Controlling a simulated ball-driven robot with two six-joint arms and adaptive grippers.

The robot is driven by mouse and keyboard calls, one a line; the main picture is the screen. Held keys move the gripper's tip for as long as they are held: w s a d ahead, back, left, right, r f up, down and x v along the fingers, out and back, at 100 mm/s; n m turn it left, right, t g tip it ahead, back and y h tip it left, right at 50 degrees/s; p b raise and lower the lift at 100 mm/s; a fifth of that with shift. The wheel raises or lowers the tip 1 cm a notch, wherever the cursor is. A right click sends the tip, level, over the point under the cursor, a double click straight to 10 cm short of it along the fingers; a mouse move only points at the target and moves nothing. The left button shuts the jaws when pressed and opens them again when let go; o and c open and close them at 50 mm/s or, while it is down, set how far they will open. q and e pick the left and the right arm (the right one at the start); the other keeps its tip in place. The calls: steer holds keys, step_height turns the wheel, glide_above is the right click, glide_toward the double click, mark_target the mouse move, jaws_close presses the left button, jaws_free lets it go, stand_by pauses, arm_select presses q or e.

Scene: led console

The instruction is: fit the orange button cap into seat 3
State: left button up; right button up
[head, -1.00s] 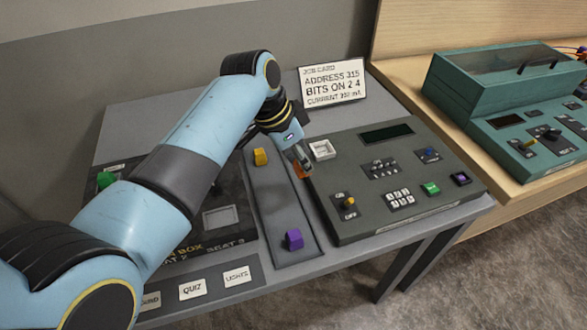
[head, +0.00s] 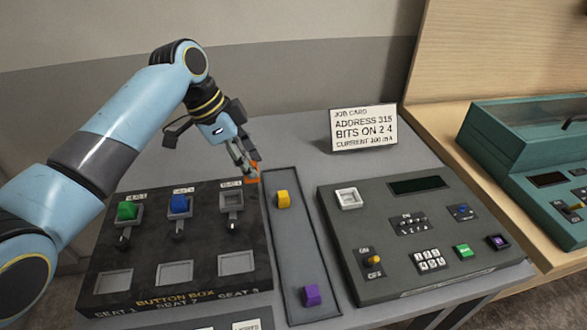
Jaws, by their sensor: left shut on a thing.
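My left gripper (head: 249,171) is shut on the orange button cap (head: 253,179), which is partly hidden by the fingers. It holds the cap near the back right corner of the dark button box (head: 205,236), beside the grey tray. My right gripper is not in view.
A green cap (head: 127,210) and a blue cap (head: 179,205) sit in the other two columns. The tray (head: 297,243) holds a yellow cap (head: 283,199) and a purple cap (head: 311,295). A grey console (head: 420,245) stands right. A job card (head: 363,129) stands behind.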

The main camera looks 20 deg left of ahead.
arm_select(q)
steer(key=a, duration=0.6)
steer(key=f+b, duration=0.1)
steer(key=f, duration=0.1)
steer(key=f+b, duration=0.1)
steer(key=f, duration=0.1)
steer(key=f+b, duration=0.1)
steer(key=f, duration=0.1)
steer(key=shift+s+d, duration=0.15)
steer(key=shift+s, duration=0.25)
steer(key=shift+f, duration=0.25)
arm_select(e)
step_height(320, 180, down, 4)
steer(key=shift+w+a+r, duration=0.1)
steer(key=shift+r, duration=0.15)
arm_select(q)
steer(key=shift+f+b, duration=0.15)
steer(key=shift+b, duration=0.15)
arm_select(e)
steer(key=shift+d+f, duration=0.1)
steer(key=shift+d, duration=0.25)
arm_select(q)
steer(key=shift+f, duration=0.35)
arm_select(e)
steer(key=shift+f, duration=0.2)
